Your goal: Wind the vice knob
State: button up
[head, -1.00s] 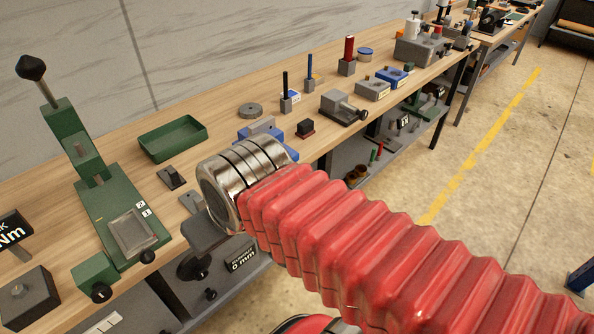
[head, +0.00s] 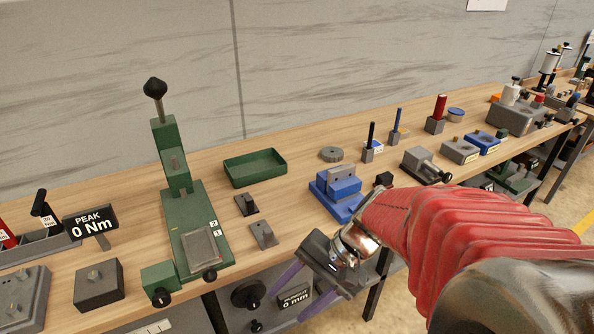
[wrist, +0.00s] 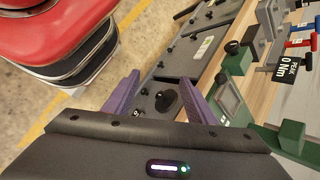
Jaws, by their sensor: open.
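A blue vice-like block with grey jaws (head: 337,190) sits on the bench just behind my wrist in the head view; any knob on its near side is hidden. A grey clamp-like device (head: 425,163) with a black knob (head: 445,177) stands to its right. I cannot tell for sure which one is the vice. My gripper (head: 287,302) is open and empty, its purple fingers pointing down-left near the bench's front edge. In the wrist view a black round knob (wrist: 167,101) appears between the fingers, beyond them and apart; it resembles the dark knob below the bench edge (head: 248,294).
A green lever press (head: 185,225) stands left on the bench, with a green tray (head: 255,167) behind. Small posts and blocks crowd the bench to the right. Floor in front is clear.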

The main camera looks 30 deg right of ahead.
jog(key=w+d+f+m+t+y, duration=0.1)
jog(key=w+d+m+t, duration=0.2)
jog(key=d+m+t, duration=0.3)
jog(key=w+d+f+m+t+y, duration=0.1)
jog(key=w+d+m+t+y, duration=0.15)
jog(key=d+m, duration=0.4)
jog(key=s+d+f+m+t+h, duration=0.2)
jog(key=d+m+h, duration=0.3)
jog(key=d, duration=0.4)
jog(key=s+d+f+m+t+h, duration=0.2)
jog(key=d+m+t+h, duration=0.3)
jog(key=d, duration=0.4)
jog(key=shift+s+m, duration=0.55)
jog(key=shift+s, duration=0.05)
jog(key=shift+f+t, duration=0.1)
jog(key=shift+t, duration=0.15)
jog(key=w, duration=1.3)
jog(key=shift+w+a, duration=0.2)
jog(key=shift+w, duration=0.2)
jog(key=shift+c, duration=0.6)
